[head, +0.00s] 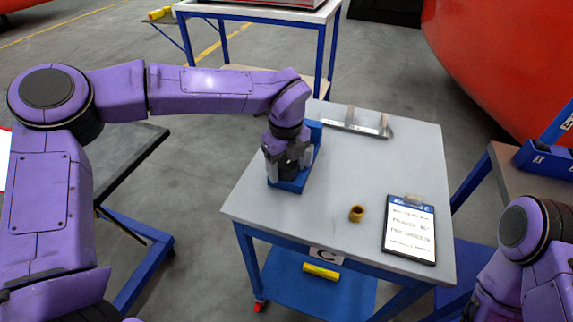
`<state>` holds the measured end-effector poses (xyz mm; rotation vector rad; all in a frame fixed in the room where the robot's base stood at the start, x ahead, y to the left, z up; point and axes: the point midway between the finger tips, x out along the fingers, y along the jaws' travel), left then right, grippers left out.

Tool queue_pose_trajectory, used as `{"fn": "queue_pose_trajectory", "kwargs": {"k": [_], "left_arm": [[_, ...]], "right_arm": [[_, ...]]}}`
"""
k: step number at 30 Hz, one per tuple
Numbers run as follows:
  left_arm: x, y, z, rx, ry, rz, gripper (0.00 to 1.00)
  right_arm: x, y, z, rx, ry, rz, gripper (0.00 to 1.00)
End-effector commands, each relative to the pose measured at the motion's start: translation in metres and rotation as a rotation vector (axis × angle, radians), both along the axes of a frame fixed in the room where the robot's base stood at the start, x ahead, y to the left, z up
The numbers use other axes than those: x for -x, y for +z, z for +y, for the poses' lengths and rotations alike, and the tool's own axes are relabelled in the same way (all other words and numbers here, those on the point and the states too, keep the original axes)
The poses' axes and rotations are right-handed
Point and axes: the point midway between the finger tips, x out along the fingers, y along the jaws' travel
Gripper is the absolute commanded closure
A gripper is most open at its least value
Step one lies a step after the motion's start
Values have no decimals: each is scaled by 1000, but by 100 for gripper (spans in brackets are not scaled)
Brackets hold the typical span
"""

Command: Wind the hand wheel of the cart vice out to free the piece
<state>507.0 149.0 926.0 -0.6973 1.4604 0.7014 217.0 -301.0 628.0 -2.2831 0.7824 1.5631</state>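The blue cart vice (289,184) stands on the left part of the grey-topped cart (340,180). My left gripper (289,168) points down right over the vice, with its two grey fingers apart on either side. The hand wheel and any piece in the vice are hidden behind my gripper and wrist, so I cannot tell whether the fingers touch the wheel. My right arm shows at the lower right, away from the cart top, and its fingertips are not visible.
A small brass-coloured ring (357,213) and a clipboard (410,229) lie on the cart's front right. A grey metal bracket (355,122) lies at the back. A yellow object (321,271) is on the lower shelf. The middle of the cart top is clear.

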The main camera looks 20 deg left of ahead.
Motion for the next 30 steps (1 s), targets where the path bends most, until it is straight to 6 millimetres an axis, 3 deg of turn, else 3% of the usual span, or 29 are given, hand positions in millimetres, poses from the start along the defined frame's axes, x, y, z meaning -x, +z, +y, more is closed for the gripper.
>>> {"fn": "queue_pose_trajectory", "kwargs": {"k": [25,30], "left_arm": [[-3,3,0,1,-9,-13,24],[-2,9,-1,1,-150,-10,24]], "right_arm": [[0,1,0,0,0,0,57],[0,22,0,0,0,0,57]]}}
